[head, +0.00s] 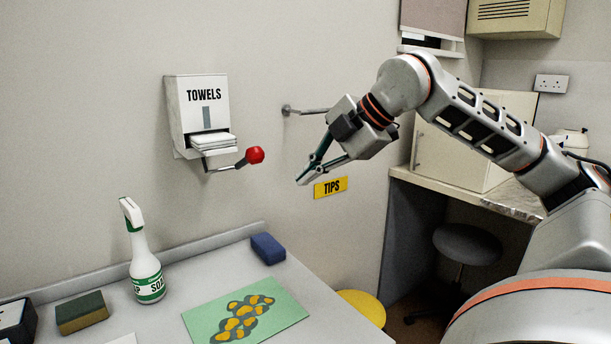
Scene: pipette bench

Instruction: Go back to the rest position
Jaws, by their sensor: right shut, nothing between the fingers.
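My right gripper (304,176) is in the head view, held up in the air in front of the wall, to the right of the towel dispenser. Its fingers are together with nothing between them, and they point down and to the left. The fingertips are just above and left of the yellow TIPS sign (331,187). My right arm comes in from the right side. My left gripper is not in view.
A towel dispenser (196,97) with a red-knobbed lever (255,155) is on the wall. A bench (200,284) below holds a spray bottle (146,268), a blue block (268,248), a sponge (82,313) and a green mat (212,319). A stool (467,243) stands right.

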